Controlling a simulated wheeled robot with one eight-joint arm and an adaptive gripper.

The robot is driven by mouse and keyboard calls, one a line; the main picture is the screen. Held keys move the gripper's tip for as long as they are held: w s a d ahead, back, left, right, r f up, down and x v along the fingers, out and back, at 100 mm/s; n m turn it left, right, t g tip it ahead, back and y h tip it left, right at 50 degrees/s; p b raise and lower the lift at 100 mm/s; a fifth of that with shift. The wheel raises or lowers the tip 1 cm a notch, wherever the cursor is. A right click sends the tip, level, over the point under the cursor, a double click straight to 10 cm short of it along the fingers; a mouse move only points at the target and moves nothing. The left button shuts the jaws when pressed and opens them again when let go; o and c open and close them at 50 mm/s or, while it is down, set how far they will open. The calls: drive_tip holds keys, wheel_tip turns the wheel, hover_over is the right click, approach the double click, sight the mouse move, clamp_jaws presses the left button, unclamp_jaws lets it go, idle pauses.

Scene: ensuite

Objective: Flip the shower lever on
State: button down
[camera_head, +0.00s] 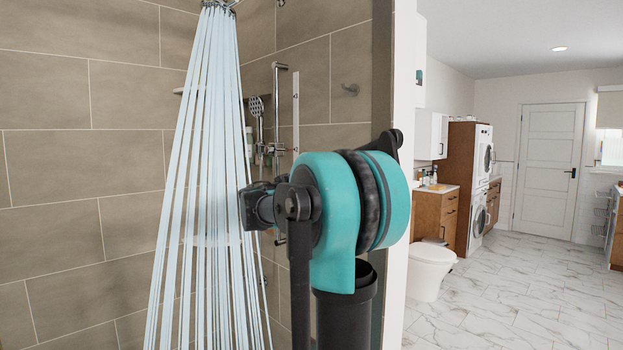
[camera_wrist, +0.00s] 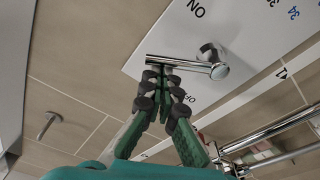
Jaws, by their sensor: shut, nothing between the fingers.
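The shower lever (camera_wrist: 190,65) is a chrome bar with a round end, lying nearly level across a white plate (camera_wrist: 235,30) in the wrist view. The plate carries lettering, partly cut off and reversed to my view. My gripper (camera_wrist: 163,72) is shut and empty, its green fingers together with dark tips right at the lever's left part. I cannot tell whether the tips touch it. In the head view, light-blue water streams (camera_head: 205,180) fan down from the shower head (camera_head: 218,4). My arm hides the gripper there.
A hand shower (camera_head: 257,106) hangs on a rail on the tiled wall. Chrome pipes (camera_wrist: 270,135) run close to the right of my gripper in the wrist view. A wall hook (camera_wrist: 48,124) is at left. A toilet (camera_head: 430,268) and open marble floor lie to the right.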

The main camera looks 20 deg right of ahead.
drive_tip(key=f+m, duration=0.1)
drive_tip(key=s+f+m, duration=0.1)
drive_tip(key=m, duration=0.1)
drive_tip(key=f+m, duration=0.1)
drive_tip(key=m, duration=0.1)
drive_tip(key=shift+s+d+g, duration=0.25)
drive_tip(key=shift+g, duration=0.15)
idle(0.4)
wheel_tip(320, 180, up, 4)
drive_tip(key=v, duration=0.9)
drive_tip(key=shift+f, duration=0.35)
drive_tip(key=shift+a, duration=0.1)
